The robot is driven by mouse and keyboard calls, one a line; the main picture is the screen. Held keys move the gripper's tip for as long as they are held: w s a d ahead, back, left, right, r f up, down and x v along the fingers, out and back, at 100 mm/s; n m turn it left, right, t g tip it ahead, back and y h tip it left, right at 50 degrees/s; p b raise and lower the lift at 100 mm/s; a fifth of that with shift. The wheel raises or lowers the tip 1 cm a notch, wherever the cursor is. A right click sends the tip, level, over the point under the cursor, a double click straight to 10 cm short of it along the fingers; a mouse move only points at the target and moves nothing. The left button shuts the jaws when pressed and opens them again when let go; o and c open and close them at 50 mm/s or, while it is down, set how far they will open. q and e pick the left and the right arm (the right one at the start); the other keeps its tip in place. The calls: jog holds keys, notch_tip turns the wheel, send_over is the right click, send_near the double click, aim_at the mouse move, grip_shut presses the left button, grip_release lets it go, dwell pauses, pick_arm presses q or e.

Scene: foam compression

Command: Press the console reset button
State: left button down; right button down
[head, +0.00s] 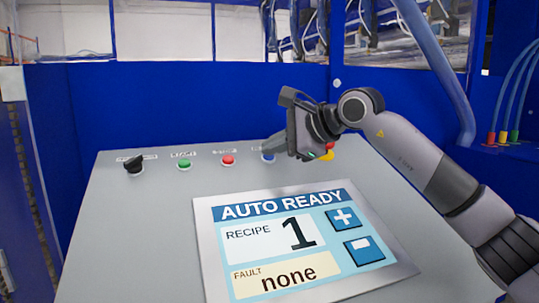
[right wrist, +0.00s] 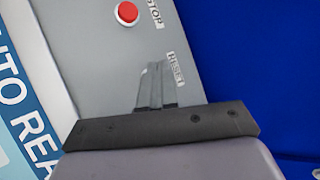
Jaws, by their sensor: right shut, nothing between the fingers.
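The console (head: 130,230) has a sloped grey panel with a row of controls along its back. The blue button (head: 268,157) is at the right of this row, partly covered by my right gripper (head: 268,148). The gripper is shut and empty, its fingertips at the blue button; whether they touch it I cannot tell. In the right wrist view the shut fingertips (right wrist: 152,72) lie beside the RESET label (right wrist: 176,69), and the button itself is hidden behind them. My left gripper is not in view.
A red button (head: 228,160), marked STOP in the right wrist view (right wrist: 127,12), a green button (head: 184,164) and a black knob (head: 134,164) are to the left. The screen (head: 305,240) reads AUTO READY, recipe 1, fault none. A red-and-yellow control (head: 327,154) is partly behind my gripper.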

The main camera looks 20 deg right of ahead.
dwell(0.4)
jog(key=shift+s+r, duration=0.1)
jog(key=shift+r, duration=0.2)
jog(key=shift+s+r+p, duration=0.15)
jog(key=shift+r+p, duration=0.3)
jog(key=shift+p, duration=0.1)
jog(key=r, duration=0.1)
jog(key=s+r+p, duration=0.1)
jog(key=r, duration=0.1)
jog(key=s+r+p, duration=0.1)
jog(key=shift+r, duration=0.35)
jog(key=shift+f, duration=0.1)
